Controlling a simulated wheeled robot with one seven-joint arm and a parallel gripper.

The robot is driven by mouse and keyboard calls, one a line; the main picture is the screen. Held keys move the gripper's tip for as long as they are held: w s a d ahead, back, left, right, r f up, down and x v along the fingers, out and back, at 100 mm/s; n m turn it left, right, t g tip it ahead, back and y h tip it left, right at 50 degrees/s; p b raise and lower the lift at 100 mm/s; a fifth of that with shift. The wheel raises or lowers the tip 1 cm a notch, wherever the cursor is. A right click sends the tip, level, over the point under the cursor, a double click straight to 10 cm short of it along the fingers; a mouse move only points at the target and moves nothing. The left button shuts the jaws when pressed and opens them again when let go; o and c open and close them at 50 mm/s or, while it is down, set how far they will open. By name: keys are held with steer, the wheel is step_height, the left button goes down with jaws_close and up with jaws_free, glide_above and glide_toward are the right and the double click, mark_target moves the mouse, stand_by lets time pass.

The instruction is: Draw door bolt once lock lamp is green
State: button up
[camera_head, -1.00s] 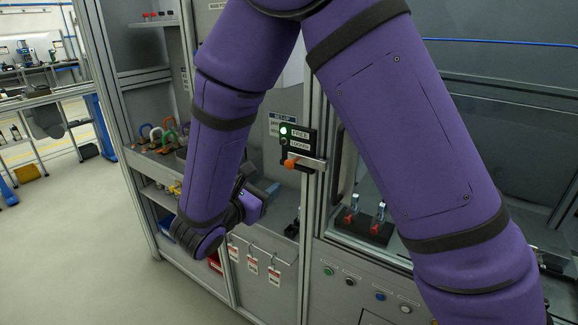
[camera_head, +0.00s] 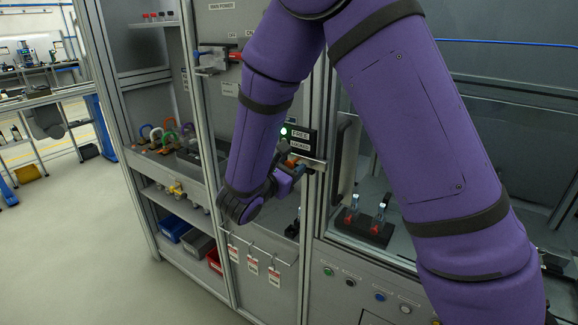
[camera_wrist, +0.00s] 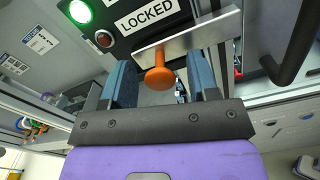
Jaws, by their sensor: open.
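The lock box (camera_head: 312,141) is on the door frame. Its green lamp (camera_wrist: 80,11) is lit, and in the head view it sits beside the label FREE (camera_head: 300,134). The lamp by the label LOCKED (camera_wrist: 147,16) is dark red. The bolt is a steel bar (camera_wrist: 205,35) with an orange knob (camera_wrist: 160,77). My gripper (camera_wrist: 160,65) is open, with one dark blue finger on each side of the knob and gaps showing on both sides. In the head view my arm partly hides the box and knob.
A dark door handle (camera_head: 344,158) stands right of the box. Red-tipped items (camera_head: 377,226) sit on a black block behind the door opening. Tags (camera_head: 252,265) hang from a rail below. Shelves with padlocks (camera_head: 187,130) and bins (camera_head: 173,228) are at the left.

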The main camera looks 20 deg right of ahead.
jaws_close()
steer(key=shift+w+a, duration=0.65)
steer(key=shift+w, duration=0.25)
steer(key=shift+w+a, duration=0.65)
steer(key=shift+w, duration=0.2)
jaws_free()
steer(key=shift+w, duration=0.1)
steer(key=v, duration=1.1)
